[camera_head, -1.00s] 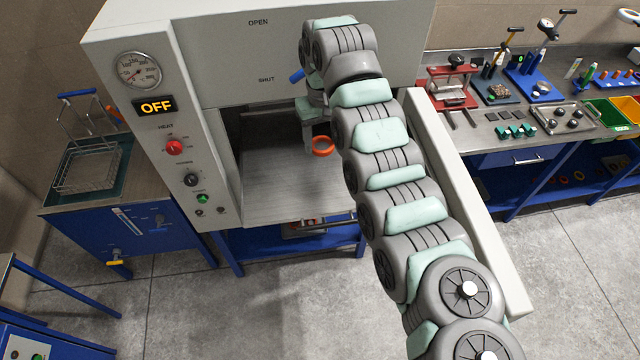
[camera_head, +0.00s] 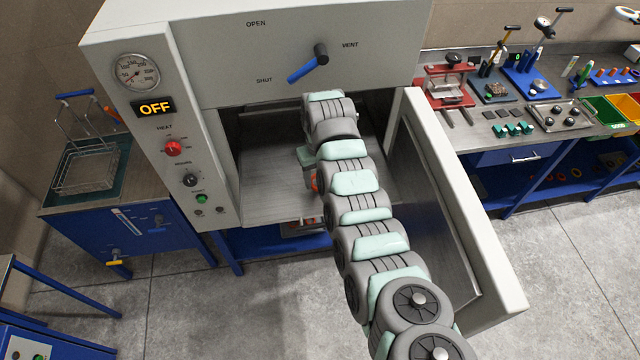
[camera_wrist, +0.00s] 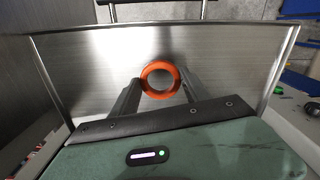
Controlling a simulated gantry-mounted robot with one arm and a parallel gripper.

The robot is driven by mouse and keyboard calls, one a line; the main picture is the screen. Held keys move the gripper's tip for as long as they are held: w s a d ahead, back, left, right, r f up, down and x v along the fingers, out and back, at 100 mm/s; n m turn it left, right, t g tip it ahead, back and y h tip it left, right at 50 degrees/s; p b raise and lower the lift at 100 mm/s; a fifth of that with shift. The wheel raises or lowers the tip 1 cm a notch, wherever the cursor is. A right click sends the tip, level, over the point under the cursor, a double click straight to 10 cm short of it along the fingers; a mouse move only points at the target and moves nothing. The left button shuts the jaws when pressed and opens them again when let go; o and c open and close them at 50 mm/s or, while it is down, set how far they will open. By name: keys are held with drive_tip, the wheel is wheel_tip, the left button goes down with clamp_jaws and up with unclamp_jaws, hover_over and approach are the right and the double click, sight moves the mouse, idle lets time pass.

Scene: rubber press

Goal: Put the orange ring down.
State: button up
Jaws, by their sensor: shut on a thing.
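The orange ring (camera_wrist: 160,63) is between the two fingers of my gripper (camera_wrist: 160,85) in the wrist view, and the gripper is shut on it. A bright metal surface lies behind the ring there; I cannot tell whether the ring touches it. In the head view only a sliver of the orange ring (camera_head: 314,184) shows at the left of my arm, which hides the rest. My gripper is low inside the open front of the grey press (camera_head: 225,60), over its metal floor (camera_head: 265,190).
The press door (camera_head: 450,200) stands open on the right, close to my arm. A blue lever (camera_head: 303,70) on the front points toward SHUT. A wire basket (camera_head: 85,168) stands at the left. A workbench with tools (camera_head: 500,150) is at the right. The left chamber floor is clear.

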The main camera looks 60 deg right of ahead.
drive_tip(key=shift+f+p, duration=0.3)
drive_tip(key=shift+f, duration=1.65)
drive_tip(key=shift+f, duration=0.1)
drive_tip(key=o, duration=1.5)
drive_tip(key=shift+c, duration=0.2)
drive_tip(key=shift+r, duration=0.75)
wheel_tip(320, 180, up, 11)
drive_tip(key=b, duration=0.1)
drive_tip(key=shift+f, duration=0.15)
drive_tip(key=shift+w, duration=0.1)
